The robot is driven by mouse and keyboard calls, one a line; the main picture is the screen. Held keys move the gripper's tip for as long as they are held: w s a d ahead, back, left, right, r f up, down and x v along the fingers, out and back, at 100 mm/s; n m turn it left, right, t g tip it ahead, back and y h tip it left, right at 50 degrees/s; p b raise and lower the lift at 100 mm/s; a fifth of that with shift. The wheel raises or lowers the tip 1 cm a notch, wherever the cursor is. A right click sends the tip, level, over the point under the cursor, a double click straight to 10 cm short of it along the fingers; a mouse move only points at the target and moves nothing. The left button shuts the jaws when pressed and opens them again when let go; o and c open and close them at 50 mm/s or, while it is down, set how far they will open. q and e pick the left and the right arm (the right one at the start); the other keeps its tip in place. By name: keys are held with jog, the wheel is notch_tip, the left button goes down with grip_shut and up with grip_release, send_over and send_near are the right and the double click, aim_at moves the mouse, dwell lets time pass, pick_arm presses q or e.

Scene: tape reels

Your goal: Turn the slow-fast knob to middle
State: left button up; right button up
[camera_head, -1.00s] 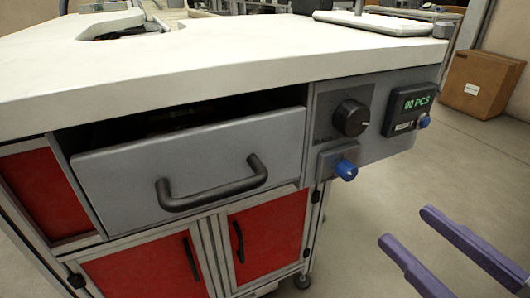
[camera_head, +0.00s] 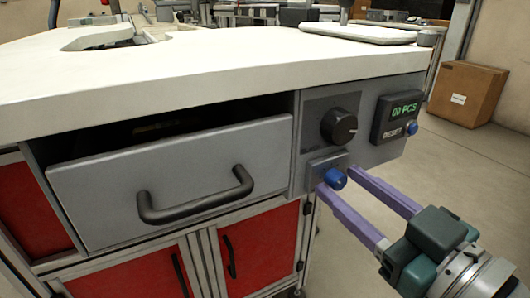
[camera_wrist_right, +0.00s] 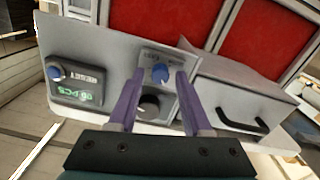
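A large black knob (camera_head: 339,126) sits on the grey control panel, and a smaller blue knob (camera_head: 335,178) sits on a bracket below it. The lettering beside the knobs is too small to read surely. My right gripper (camera_head: 340,182) is open, with its two purple fingers reaching toward the blue knob from the lower right. In the right wrist view the blue knob (camera_wrist_right: 160,73) shows between the fingertips, and the black knob (camera_wrist_right: 149,105) lies between the fingers, nearer the palm. Contact with either knob cannot be told. My left gripper is not in view.
A counter display (camera_head: 396,116) reading 00 PCS with its own blue knob (camera_head: 412,128) is at the panel's right. A partly open grey drawer (camera_head: 170,180) with a black handle is to the left. The white tabletop (camera_head: 200,75) overhangs.

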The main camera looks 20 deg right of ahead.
grip_shut()
dwell(0.5)
jog(key=shift+m, duration=0.3)
jog(key=m+p, duration=0.1)
jog(key=m, duration=0.1)
jog(key=shift+r+m+p, duration=0.1)
jog(key=shift+m+p, duration=0.3)
jog(key=m+p, duration=0.1)
jog(key=m, duration=0.2)
jog(key=shift+m, duration=1.2)
